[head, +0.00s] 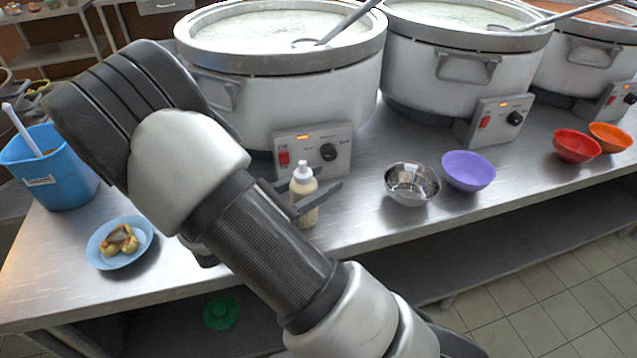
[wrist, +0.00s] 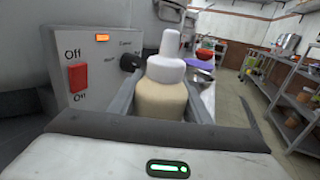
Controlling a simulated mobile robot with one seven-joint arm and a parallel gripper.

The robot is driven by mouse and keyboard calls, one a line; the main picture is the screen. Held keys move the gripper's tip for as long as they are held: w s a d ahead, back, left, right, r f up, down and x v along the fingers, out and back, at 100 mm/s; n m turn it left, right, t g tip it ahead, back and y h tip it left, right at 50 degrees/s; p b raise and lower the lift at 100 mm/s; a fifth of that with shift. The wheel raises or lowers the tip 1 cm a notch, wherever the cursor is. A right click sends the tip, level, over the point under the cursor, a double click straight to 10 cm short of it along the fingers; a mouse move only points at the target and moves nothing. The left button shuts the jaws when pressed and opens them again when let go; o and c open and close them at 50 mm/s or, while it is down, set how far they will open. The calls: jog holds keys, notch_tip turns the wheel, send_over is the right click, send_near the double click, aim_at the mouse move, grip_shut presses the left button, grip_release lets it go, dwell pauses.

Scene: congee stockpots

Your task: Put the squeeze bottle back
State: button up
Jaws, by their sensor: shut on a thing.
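The squeeze bottle (head: 303,187) has a white cap and nozzle and a cream-coloured body. It stands upright at the steel counter in front of the left stockpot's control box. My gripper (head: 312,200) is shut on the bottle, its fingers on either side of the body. In the wrist view the bottle (wrist: 165,85) sits between the fingers, its nozzle up. The bottle's base shows only partly below the fingers, so I cannot tell whether it touches the counter.
The left stockpot (head: 290,95) and its control box (head: 318,148) stand close behind the bottle. A steel bowl (head: 412,184) and a purple bowl (head: 468,171) are to the right. A blue plate with food (head: 120,262) and a blue bin (head: 65,185) are left. The counter's front edge is near.

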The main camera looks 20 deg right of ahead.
aim_at(293, 196)
jog(key=shift+f, duration=0.15)
jog(key=o, duration=0.8)
jog(key=shift+a+r, duration=0.1)
jog(key=shift+r, duration=0.2)
jog(key=p+v, duration=0.1)
jog(key=v, duration=1)
jog(key=shift+s+a+f, duration=0.15)
jog(key=shift+s+a, duration=0.05)
jog(key=shift+a, duration=0.15)
